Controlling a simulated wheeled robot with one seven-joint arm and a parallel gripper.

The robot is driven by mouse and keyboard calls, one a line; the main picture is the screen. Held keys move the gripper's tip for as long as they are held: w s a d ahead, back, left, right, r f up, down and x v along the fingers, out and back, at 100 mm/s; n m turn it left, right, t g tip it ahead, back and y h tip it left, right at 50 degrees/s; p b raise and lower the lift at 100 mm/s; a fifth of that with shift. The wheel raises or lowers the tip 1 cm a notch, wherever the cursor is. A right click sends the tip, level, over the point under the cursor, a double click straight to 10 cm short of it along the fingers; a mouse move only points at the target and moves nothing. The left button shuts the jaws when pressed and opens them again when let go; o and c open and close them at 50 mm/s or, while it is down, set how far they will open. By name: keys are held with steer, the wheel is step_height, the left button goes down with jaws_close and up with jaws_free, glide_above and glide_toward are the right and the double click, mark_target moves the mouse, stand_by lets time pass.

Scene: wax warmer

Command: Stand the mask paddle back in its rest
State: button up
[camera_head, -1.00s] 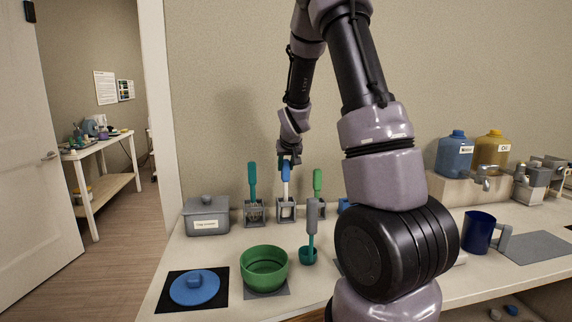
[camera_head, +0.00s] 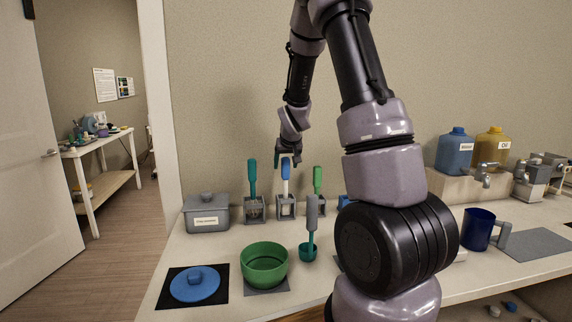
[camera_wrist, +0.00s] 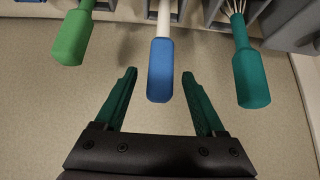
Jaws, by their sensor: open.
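The tool with a blue handle and white shaft (camera_head: 286,171), seemingly the mask paddle, stands upright in the middle grey rest (camera_head: 286,207). Its lower end is hidden or too small to make out. In the wrist view its blue handle (camera_wrist: 160,72) lies midway between my fingers, with clear gaps on both sides. My gripper (camera_head: 288,158) is open and empty at the top end of the handle. The green fingers of my gripper (camera_wrist: 159,74) show apart in the wrist view.
A teal-handled whisk (camera_head: 252,178) and a green-handled tool (camera_head: 317,180) stand in rests close on either side. In front are a green bowl (camera_head: 264,266), a small teal cup with a grey-handled tool (camera_head: 312,212), and a blue lid (camera_head: 194,284). A grey box (camera_head: 206,215) stands left.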

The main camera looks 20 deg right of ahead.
steer(key=shift+r, duration=0.1)
steer(key=v, duration=0.7)
steer(key=shift+s+r, duration=0.25)
stand_by(1.1)
steer(key=shift+r, duration=0.1)
stand_by(0.3)
steer(key=v, duration=1)
steer(key=shift+s+r, duration=0.25)
steer(key=shift+r, duration=0.05)
stand_by(0.5)
steer(key=s+a+r+y, duration=0.1)
steer(key=s+a+r, duration=0.1)
steer(key=s, duration=0.5)
steer(key=s+a+r+m+y, duration=0.1)
steer(key=s+a+r, duration=0.1)
steer(key=s, duration=0.6)
steer(key=s+a+r+m+y, duration=0.1)
steer(key=s+a, duration=0.3)
steer(key=s, duration=0.4)
steer(key=shift+a+r+y, duration=0.3)
steer(key=shift+r, duration=0.2)
